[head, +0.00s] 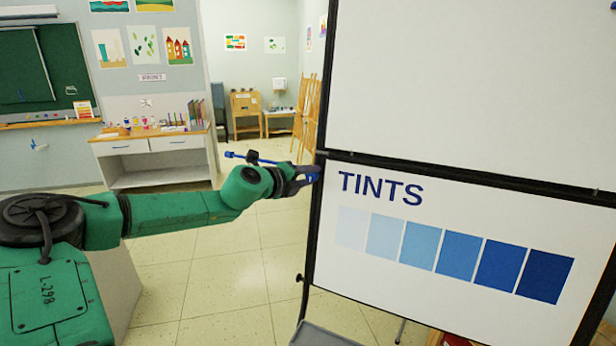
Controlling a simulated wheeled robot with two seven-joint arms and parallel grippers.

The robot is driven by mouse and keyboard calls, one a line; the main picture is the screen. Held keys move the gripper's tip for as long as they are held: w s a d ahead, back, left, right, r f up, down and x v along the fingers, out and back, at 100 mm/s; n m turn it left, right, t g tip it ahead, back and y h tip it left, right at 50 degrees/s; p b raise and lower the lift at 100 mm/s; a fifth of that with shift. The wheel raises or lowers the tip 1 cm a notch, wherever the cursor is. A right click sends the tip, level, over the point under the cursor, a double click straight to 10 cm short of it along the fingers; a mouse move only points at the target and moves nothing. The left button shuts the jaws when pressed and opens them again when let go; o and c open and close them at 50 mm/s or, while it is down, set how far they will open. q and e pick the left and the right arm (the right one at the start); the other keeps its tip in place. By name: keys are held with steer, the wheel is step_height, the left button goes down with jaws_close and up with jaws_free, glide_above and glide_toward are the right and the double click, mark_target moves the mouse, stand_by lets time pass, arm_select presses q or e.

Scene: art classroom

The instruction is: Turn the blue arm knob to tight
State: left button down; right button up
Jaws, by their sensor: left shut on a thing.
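The blue arm knob (313,177) is at the left edge of the board's black frame, level with the bar between the two panels. Only a small part of it shows, since the fingers cover the rest. My left gripper (308,174) reaches in from the left and is shut on the knob. A thin blue rod (268,161) with a blue tip extends left just behind my wrist, with a small black piece on it. I cannot tell how far the knob is turned. My right gripper is not in view.
A large board with a blank upper panel (475,85) and a lower TINTS panel (400,280) fills the right side. A grey tray (330,335) sits at its foot. A white cabinet (155,160) and wooden easel (306,115) stand behind. The tiled floor between is clear.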

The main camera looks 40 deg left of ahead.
arm_select(q)
steer(key=shift+c, duration=2.2)
jaws_free()
steer(key=shift+s+b, duration=0.35)
steer(key=shift+b, duration=0.1)
steer(key=a+b+v, duration=0.1)
steer(key=b+v, duration=0.6)
steer(key=v, duration=0.6)
steer(key=shift+s+d+r, duration=0.25)
steer(key=shift+s+d, duration=0.1)
steer(key=shift+d, duration=0.2)
